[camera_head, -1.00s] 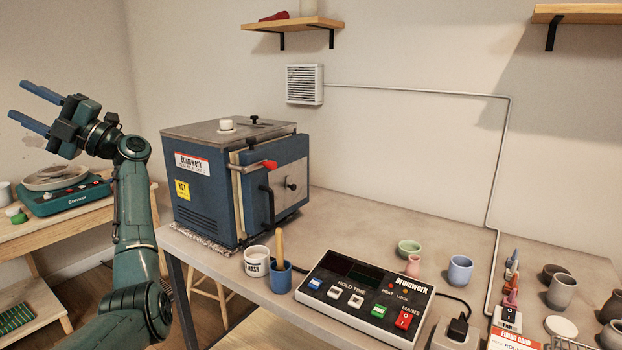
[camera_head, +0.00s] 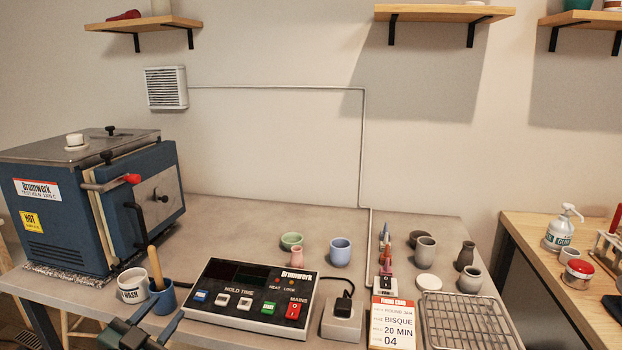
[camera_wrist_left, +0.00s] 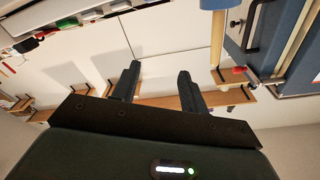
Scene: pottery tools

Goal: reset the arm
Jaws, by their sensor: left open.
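My left gripper (camera_head: 166,308) is at the bottom left of the head view, low in front of the bench's front edge, near the wash cup and the blue cup. Its two fingers are apart with nothing between them. In the left wrist view its fingers (camera_wrist_left: 160,72) also stand apart and empty, with the scene appearing upside down. The rest of the left arm is mostly below the picture. My right gripper is in neither view.
A blue kiln (camera_head: 95,205) stands at left on the grey bench (camera_head: 235,217). Nearby are a white wash cup (camera_head: 132,287), a blue cup (camera_head: 163,299), a control box (camera_head: 250,298), small pots and a wire rack (camera_head: 465,322). A wooden table (camera_head: 525,235) is at right.

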